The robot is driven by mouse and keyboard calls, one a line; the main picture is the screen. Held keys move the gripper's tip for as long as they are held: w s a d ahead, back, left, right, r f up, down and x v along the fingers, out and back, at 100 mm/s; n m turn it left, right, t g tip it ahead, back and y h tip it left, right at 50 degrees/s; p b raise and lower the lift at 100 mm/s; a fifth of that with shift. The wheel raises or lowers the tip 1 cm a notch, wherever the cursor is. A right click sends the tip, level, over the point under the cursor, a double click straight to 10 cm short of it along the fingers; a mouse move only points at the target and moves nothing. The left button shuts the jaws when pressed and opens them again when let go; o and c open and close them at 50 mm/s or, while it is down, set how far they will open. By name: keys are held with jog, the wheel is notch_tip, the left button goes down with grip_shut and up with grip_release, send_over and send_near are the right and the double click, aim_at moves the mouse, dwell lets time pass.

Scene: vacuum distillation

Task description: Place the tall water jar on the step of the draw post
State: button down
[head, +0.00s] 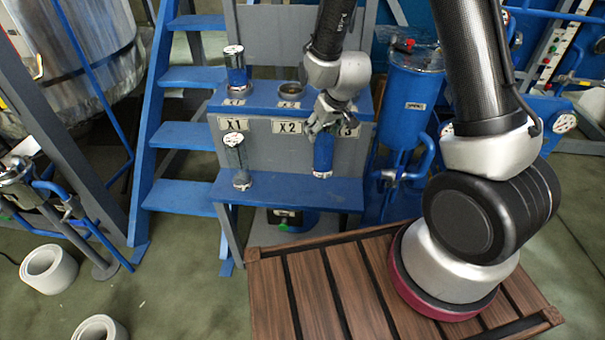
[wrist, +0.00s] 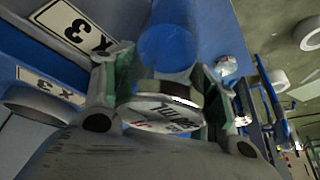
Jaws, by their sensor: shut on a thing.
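My gripper (head: 322,128) is shut on a blue jar (head: 323,155), which I take for the tall water jar. It stands upright in front of the X3 side of the draw post (head: 270,152). Its bottom is at the right part of the blue step (head: 290,194); I cannot tell whether it touches or hovers slightly above. In the wrist view my gripper's pads (wrist: 168,90) clasp the jar (wrist: 166,48) just beyond its white-labelled lid (wrist: 160,113). The lid's text is not clearly readable.
A grey jar (head: 239,165) stands on the step's left end, under X1. A blue jar (head: 236,68) stands on the upper ledge by X1, and a dark round holder (head: 289,90) is by X2. Blue stairs (head: 180,135) are left, a blue tank (head: 408,105) right. The step's middle is clear.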

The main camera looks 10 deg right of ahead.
aim_at(321, 152)
notch_tip(321, 152, down, 9)
jog(key=shift+a+r, duration=0.1)
dwell(0.3)
jog(key=shift+c, duration=2.2)
grip_release()
